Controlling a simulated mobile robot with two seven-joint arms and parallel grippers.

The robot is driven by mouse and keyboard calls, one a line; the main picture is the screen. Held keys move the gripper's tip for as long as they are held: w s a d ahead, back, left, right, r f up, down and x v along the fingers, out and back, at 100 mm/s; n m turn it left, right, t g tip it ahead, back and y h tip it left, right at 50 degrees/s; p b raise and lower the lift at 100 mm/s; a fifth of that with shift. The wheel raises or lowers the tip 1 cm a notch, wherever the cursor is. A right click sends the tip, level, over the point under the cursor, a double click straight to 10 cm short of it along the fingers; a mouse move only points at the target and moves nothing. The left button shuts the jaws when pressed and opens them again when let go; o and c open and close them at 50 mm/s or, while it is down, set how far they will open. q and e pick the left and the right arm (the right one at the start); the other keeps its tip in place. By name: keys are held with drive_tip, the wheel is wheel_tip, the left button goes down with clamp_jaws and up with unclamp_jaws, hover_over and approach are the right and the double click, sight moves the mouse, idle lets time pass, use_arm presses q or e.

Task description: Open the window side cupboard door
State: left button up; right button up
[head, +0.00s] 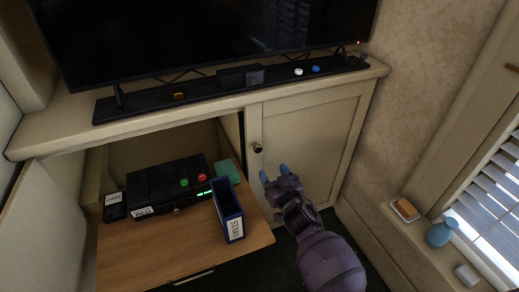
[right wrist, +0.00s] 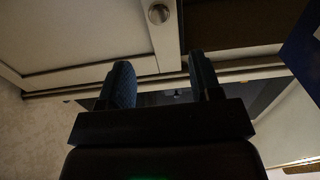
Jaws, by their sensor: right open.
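The window side cupboard door (head: 308,140) is the cream panelled door on the right, below the counter, and looks shut. Its round knob (head: 258,148) is near its left edge. In the right wrist view the door (right wrist: 90,38) fills the upper left, with the knob (right wrist: 158,13) at the top. My right gripper (head: 274,173) is open and empty, just below and right of the knob, apart from it. In the right wrist view its blue fingertips (right wrist: 160,62) are spread, with the knob beyond them. My left gripper is not in view.
The other door (head: 40,225) stands open on the left. A pulled-out wooden shelf (head: 165,250) holds a black box (head: 160,185) and a blue STARS bin (head: 228,205), close left of my right gripper. A window ledge (head: 425,245) with a blue vase (head: 441,232) is at right.

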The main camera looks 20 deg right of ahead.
sight(259, 149)
drive_tip(key=w, duration=0.3)
drive_tip(key=w+b, duration=0.1)
drive_tip(key=w, duration=0.2)
drive_tip(key=w+b, duration=0.1)
drive_tip(key=w, duration=0.2)
drive_tip(key=shift+w+a+f, duration=0.15)
drive_tip(key=shift+w+f, duration=0.1)
drive_tip(key=shift+w, duration=0.05)
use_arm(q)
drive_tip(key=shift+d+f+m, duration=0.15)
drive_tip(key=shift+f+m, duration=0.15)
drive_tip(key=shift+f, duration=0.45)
use_arm(e)
drive_tip(key=shift+w+r, duration=0.15)
drive_tip(key=shift+w, duration=0.4)
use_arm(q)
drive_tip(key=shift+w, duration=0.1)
use_arm(e)
clamp_jaws()
